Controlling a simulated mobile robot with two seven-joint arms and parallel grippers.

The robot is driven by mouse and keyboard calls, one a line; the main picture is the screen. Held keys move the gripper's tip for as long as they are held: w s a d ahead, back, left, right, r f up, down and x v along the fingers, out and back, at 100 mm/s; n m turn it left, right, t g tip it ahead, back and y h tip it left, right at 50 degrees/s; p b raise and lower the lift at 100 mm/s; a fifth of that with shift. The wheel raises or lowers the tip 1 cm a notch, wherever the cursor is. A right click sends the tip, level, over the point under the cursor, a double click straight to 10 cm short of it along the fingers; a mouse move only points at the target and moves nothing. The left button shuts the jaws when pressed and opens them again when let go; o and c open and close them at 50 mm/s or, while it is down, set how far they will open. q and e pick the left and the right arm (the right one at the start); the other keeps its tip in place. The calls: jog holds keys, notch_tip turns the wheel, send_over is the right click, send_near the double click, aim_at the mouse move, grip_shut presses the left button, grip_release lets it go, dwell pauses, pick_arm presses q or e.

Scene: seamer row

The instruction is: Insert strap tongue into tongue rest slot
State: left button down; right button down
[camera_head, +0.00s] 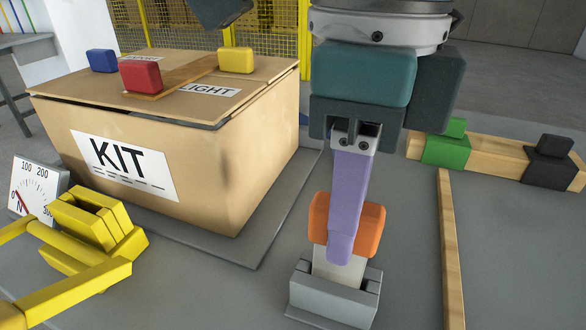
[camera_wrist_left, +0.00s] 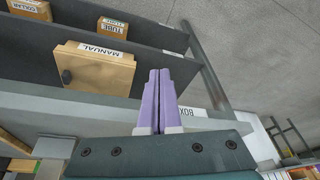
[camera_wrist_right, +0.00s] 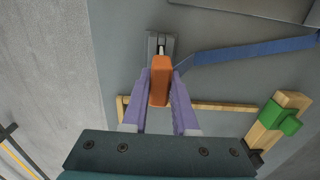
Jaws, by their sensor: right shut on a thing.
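The strap tongue has an orange grip (camera_head: 373,226) with a pale metal plate (camera_head: 333,268) below it. My right gripper (camera_head: 341,250) is shut on the orange grip, which also shows between the fingers in the right wrist view (camera_wrist_right: 160,82). The plate points down at the grey tongue rest (camera_head: 331,303), and its lower end meets the slot area. How deep it sits cannot be told. The rest also shows in the right wrist view (camera_wrist_right: 152,45). My left gripper (camera_wrist_left: 158,110) has its purple fingers together, empty, in front of a shelf.
A cardboard KIT box (camera_head: 215,185) stands left of the rest, with red, blue and yellow blocks on its lid. A yellow clamp-like tool (camera_head: 95,222) and a dial gauge (camera_head: 37,188) are at the left. A blue strap (camera_wrist_right: 255,48) runs rightward. Wooden strips (camera_head: 450,250) lie right.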

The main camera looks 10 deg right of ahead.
notch_tip(320, 180, down, 3)
jog(key=shift+f+b, duration=0.15)
jog(key=shift+b, duration=0.2)
jog(key=c, duration=0.7)
grip_release()
